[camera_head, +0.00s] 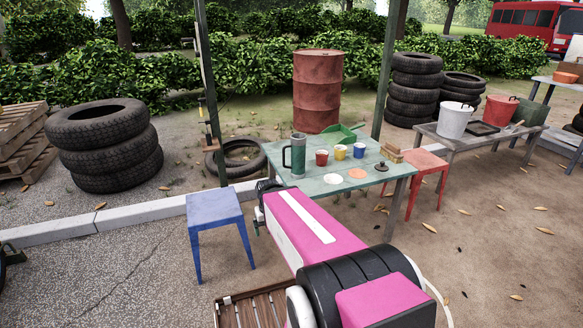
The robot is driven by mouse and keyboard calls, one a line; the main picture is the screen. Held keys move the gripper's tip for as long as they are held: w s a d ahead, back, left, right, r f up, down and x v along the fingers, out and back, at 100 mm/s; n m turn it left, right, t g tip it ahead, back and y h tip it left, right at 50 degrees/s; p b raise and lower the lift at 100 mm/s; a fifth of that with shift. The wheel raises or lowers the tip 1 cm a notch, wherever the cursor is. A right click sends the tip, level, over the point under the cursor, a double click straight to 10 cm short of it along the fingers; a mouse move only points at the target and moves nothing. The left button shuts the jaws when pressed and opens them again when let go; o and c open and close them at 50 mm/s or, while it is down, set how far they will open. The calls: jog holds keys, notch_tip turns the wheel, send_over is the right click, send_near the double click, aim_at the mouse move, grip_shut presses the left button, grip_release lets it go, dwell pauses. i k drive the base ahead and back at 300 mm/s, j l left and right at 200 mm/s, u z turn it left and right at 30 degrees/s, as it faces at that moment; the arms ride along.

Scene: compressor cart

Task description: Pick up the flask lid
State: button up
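A green flask (298,160) with a dark side handle stands upright on the green table (318,190), towards its left side. A grey top, which looks like the flask lid (299,136), sits on the flask. A small dark round lid-like piece with a knob (381,167) lies at the table's right side; I cannot tell whether it belongs to the flask. My gripper (266,187) shows only as a small dark part at the far end of my pink arm, by the table's near left edge. It is apart from the flask top, and its fingers are not clear.
Red (322,157), yellow (340,152) and blue (359,150) mugs stand right of the flask. A green tray (335,134) is behind, with two flat discs in front. A blue stool (215,222) and red stool (425,162) flank the table. A green post (386,70) rises behind.

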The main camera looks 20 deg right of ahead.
aim_at(381, 166)
jog(key=z, duration=1.4)
